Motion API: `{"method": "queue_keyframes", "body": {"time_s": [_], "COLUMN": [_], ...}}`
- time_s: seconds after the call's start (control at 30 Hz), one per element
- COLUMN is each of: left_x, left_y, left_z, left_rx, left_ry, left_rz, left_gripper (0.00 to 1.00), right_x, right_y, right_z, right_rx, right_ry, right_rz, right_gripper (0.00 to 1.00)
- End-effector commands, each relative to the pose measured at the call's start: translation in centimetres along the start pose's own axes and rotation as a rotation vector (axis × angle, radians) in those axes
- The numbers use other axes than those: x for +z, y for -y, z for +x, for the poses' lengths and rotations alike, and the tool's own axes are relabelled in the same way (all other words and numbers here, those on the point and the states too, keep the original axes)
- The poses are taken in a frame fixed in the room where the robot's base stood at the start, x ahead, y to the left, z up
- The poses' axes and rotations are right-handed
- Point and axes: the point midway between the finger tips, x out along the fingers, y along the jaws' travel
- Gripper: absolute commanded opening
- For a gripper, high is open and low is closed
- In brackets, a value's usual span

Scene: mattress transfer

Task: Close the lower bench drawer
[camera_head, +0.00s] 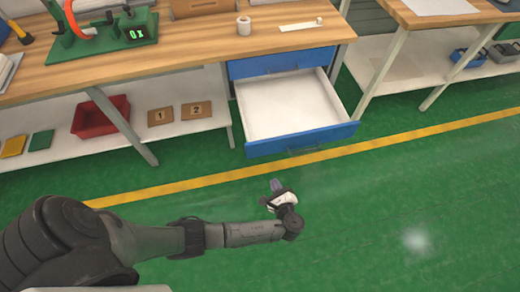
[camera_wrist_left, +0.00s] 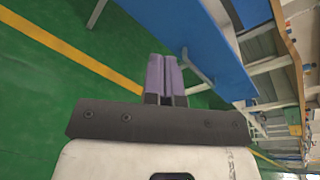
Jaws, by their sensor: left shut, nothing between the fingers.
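The lower bench drawer (camera_head: 285,106) is pulled out beneath the workbench and looks empty, with a white inside and a blue front (camera_head: 301,138) that has a dark handle. My left gripper (camera_head: 276,186) is in front of the drawer, apart from it, over the green floor just on my side of the yellow line. Its purple fingers (camera_wrist_left: 165,76) are shut together with nothing between them. In the left wrist view the blue drawer front (camera_wrist_left: 190,35) lies just beyond the fingertips. My right gripper is not in view.
A shut blue upper drawer (camera_head: 280,62) sits above the open one. The workbench top (camera_head: 190,45) carries a tape roll (camera_head: 244,26) and a green fixture (camera_head: 135,28). A lower shelf (camera_head: 180,130) holds a red bin (camera_head: 101,117). The floor before the drawer is clear.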

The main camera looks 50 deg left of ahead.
Motion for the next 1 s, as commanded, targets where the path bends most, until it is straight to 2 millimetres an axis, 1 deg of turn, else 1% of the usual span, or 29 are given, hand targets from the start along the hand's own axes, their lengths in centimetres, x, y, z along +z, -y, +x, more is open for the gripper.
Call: {"method": "queue_keyframes", "body": {"time_s": [0.03, 0.1, 0.2, 0.3, 0.47, 0.57, 0.67, 1.0], "left_x": [0.3, 0.9, 1.4, 1.5, 1.5, 1.6, 1.7, 2.5], "left_y": [-0.1, 0.4, 1.1, 1.1, 1.1, 1.1, 1.2, 2.0], "left_z": [0.4, 0.5, 0.3, 0.3, 0.5, 1.2, 2.5, 8.7], "left_rx": [-0.039, -0.081, -0.106, -0.098, -0.088, -0.086, -0.086, -0.086], "left_ry": [0.055, 0.112, 0.157, 0.166, 0.170, 0.171, 0.172, 0.172], "left_rz": [0.113, 0.240, 0.375, 0.481, 0.575, 0.591, 0.593, 0.590], "left_gripper": [0.00, 0.00, 0.00, 0.00, 0.00, 0.00, 0.00, 0.00], "right_x": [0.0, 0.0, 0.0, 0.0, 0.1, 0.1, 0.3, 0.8], "right_y": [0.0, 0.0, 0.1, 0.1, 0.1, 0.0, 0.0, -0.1], "right_z": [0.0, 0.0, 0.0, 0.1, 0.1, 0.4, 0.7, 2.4], "right_rx": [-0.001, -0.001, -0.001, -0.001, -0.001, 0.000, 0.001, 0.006], "right_ry": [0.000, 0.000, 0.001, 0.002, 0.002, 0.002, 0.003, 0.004], "right_rz": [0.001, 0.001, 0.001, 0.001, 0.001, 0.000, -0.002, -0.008], "right_gripper": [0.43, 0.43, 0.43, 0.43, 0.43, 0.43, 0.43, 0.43]}}
